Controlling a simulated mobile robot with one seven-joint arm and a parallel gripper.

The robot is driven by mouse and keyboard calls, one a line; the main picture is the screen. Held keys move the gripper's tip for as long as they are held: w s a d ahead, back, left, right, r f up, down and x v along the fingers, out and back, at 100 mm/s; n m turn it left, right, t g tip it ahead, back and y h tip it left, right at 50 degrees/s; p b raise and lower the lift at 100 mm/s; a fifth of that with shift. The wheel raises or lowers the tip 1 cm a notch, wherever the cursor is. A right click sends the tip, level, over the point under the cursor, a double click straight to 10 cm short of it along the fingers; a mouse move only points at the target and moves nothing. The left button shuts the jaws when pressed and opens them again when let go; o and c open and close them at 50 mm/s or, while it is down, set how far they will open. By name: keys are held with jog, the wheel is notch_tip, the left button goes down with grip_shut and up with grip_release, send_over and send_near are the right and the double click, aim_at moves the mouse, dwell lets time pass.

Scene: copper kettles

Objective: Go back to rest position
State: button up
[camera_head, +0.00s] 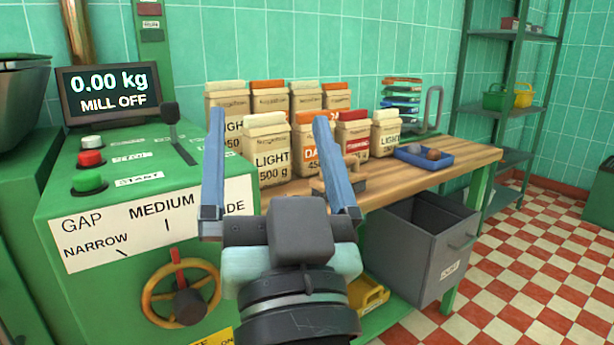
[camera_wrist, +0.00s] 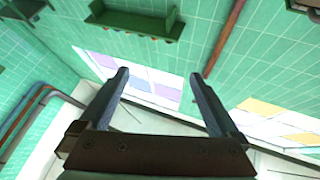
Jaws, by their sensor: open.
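My gripper (camera_head: 268,130) is raised in front of the green mill and the workbench in the head view, with its two bluish fingers pointing up and spread wide apart. In the wrist view my gripper (camera_wrist: 160,82) is also open, with nothing between the fingers. Behind them that view shows green tiled wall, a green shelf (camera_wrist: 135,22) and pale panels.
A green mill (camera_head: 130,225) with buttons, a handwheel (camera_head: 180,290) and a screen (camera_head: 108,92) stands left. Paper bags (camera_head: 270,150) and a blue tray (camera_head: 424,158) sit on the wooden bench (camera_head: 410,185). A grey bin (camera_head: 405,250) is below. Checkered floor (camera_head: 540,270) is clear at right.

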jog(key=s+d+r+t+h+p, duration=0.1)
jog(key=s+r+t+h+p, duration=0.15)
jog(key=r, duration=0.45)
jog(key=s+d+r+t+h+p, duration=0.1)
jog(key=s+d+r+h, duration=0.1)
jog(key=s+r, duration=0.35)
notch_tip(320, 180, up, 37)
jog(key=w+p, duration=0.1)
jog(key=p, duration=3.4)
jog(key=shift+w+a, duration=0.15)
jog(key=shift+w, duration=0.25)
jog(key=shift+f, duration=0.1)
